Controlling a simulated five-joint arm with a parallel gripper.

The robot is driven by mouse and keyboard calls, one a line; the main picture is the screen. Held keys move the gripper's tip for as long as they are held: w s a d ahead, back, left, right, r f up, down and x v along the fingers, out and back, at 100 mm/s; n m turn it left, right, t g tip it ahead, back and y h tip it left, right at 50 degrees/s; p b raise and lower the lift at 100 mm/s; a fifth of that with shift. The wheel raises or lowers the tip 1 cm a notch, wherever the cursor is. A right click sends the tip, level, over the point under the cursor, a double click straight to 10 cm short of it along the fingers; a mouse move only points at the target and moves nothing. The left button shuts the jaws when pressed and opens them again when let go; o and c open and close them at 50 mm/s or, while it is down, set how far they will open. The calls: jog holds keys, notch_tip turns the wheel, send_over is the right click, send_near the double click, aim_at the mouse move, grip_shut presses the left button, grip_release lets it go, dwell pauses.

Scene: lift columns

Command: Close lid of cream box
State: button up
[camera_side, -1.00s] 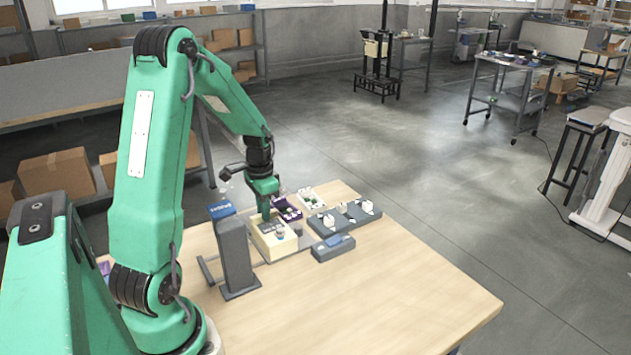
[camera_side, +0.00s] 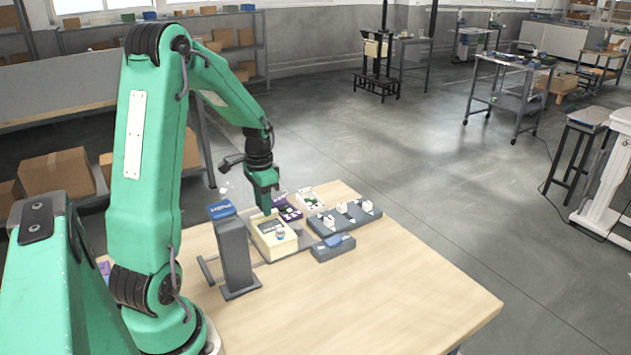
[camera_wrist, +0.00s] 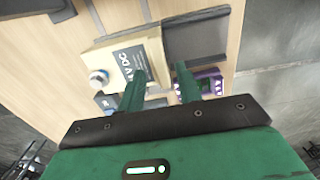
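The cream box (camera_side: 265,245) stands on the table below my gripper (camera_side: 266,211) in the side view.
The table front (camera_side: 370,300) is clear.

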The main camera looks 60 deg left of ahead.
jog(key=shift+r, duration=1.9)
jog(key=shift+w+d+r, duration=0.1)
jog(key=shift+d+r, duration=0.25)
jog(key=shift+d, duration=0.05)
jog(key=d+r+t+y, duration=0.1)
jog(key=d+r, duration=0.3)
jog(key=d, duration=0.2)
jog(key=d+r+t, duration=0.1)
jog(key=d+r, duration=0.3)
jog(key=d, duration=0.3)
jog(key=s+d+r+t+h, duration=0.1)
jog(key=s+d+r+t, duration=0.2)
jog(key=s+d, duration=0.5)
jog(key=d, duration=0.3)
jog(key=shift+s+d+r+t, duration=0.2)
jog(key=shift+r+t, duration=0.1)
jog(key=shift+r, duration=0.1)
